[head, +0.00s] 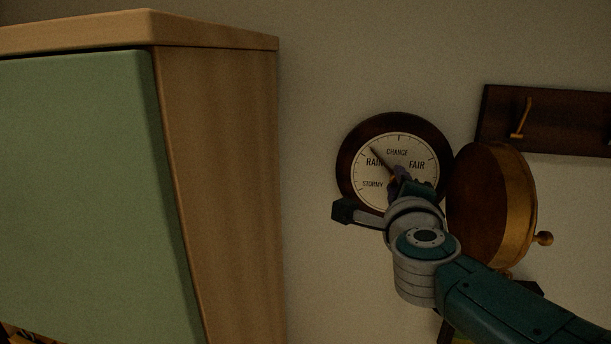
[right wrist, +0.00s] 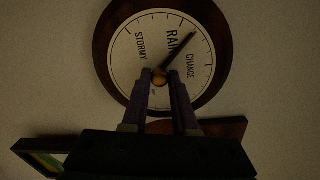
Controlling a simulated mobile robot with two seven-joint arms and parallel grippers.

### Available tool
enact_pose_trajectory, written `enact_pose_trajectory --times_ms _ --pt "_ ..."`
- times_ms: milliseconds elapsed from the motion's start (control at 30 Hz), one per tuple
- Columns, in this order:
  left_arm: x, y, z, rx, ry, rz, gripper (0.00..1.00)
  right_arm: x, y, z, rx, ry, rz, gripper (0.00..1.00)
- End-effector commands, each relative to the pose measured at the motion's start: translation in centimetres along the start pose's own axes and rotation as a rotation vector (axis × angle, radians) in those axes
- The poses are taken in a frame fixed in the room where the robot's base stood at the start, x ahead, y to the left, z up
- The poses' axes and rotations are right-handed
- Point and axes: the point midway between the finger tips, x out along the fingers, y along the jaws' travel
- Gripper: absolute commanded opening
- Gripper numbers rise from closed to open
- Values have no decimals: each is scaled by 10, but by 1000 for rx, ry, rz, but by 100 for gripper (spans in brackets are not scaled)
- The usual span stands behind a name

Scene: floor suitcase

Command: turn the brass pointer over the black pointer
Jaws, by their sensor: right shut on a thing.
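A round barometer with a dark wooden rim (head: 352,140) and a white dial (head: 366,196) hangs on the wall. The black pointer (head: 380,156) points up and left, between RAIN and CHANGE; it also shows in the right wrist view (right wrist: 182,50). My right gripper (head: 396,178) is at the dial's centre, its fingers shut on a small brass knob (right wrist: 160,76). No separate brass pointer can be made out; the fingers and arm cover the lower dial. My left gripper is not in view.
A brass-rimmed round cover (head: 490,195) with a side knob (head: 543,238) stands open right of the dial, close to my right arm. A dark hook board (head: 550,120) is above it. A green-fronted wooden cabinet (head: 215,180) fills the left. Bare wall lies between.

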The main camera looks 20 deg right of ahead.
Motion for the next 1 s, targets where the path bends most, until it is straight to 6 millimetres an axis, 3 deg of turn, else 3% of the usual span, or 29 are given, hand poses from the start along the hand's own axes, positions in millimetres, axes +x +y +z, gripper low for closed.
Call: enact_pose_trajectory --times_ms 467,500,700,1000 --pt "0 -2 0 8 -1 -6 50 0 1 0 -12 -1 2 0" --pt "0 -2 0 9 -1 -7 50 0 1 0 -11 -1 2 30" --pt "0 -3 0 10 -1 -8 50 0 1 0 -11 0 2 53" --pt "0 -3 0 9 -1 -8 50 -1 0 0 -11 0 1 57"
